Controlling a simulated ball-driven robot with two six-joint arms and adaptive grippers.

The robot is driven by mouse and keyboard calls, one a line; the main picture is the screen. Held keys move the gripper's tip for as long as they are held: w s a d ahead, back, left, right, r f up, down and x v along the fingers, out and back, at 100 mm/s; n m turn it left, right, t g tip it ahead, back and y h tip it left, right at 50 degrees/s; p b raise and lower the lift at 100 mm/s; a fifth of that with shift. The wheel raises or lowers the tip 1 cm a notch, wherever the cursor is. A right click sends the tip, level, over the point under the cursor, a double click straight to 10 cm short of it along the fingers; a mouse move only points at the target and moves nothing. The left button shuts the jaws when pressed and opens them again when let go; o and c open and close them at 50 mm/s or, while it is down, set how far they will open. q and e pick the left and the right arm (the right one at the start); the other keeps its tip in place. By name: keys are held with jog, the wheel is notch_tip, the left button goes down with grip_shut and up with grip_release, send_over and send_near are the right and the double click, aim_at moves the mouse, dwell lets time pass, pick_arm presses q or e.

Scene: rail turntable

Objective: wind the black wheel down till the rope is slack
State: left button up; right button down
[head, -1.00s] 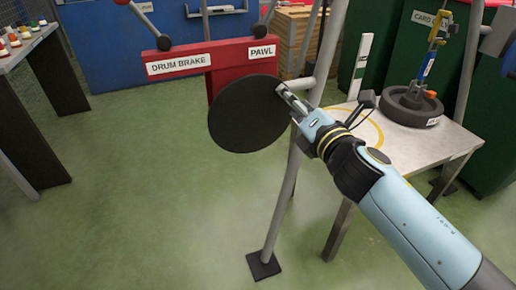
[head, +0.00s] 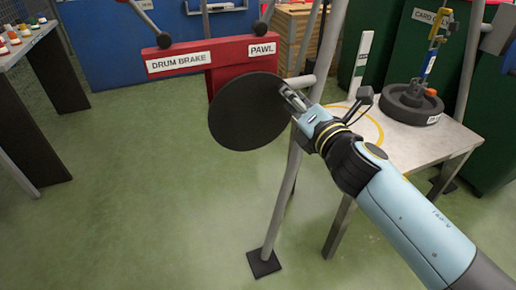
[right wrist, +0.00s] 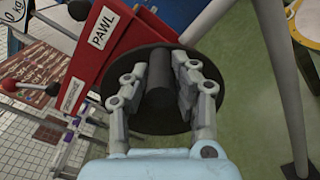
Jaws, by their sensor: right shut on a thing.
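The black wheel (head: 240,115) is a flat round disc beside a grey metal post. My right gripper (head: 290,97) is at its upper right edge. In the right wrist view the gripper (right wrist: 163,88) is shut on the wheel's dark cylindrical handle (right wrist: 158,92), with the disc (right wrist: 148,58) behind it. On the table at the right, a round black weight (head: 405,106) rests flat with a yellow and blue fitting (head: 432,55) upright above it. I cannot make out the rope clearly. My left gripper is not in view.
A red panel (head: 225,70) labelled DRUM BRAKE and PAWL, with black-knobbed levers, stands behind the wheel. The grey post (head: 283,200) rises between wheel and table (head: 450,145). Another table with small coloured items (head: 20,45) stands at the left. The green floor in front is clear.

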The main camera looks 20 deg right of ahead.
jog(key=shift+a+r+n+p, duration=0.2)
jog(key=shift+r+n+p, duration=0.1)
jog(key=shift+n+p, duration=0.1)
jog(key=shift+a+r+n+p, duration=0.35)
jog(key=shift+a+r+n, duration=0.1)
jog(key=shift+n, duration=0.35)
jog(key=shift+a+r, duration=0.1)
jog(key=shift+a, duration=0.05)
jog(key=c, duration=0.9)
grip_release()
jog(key=shift+a+n, duration=0.25)
jog(key=shift+n, duration=0.05)
jog(key=shift+d, duration=0.2)
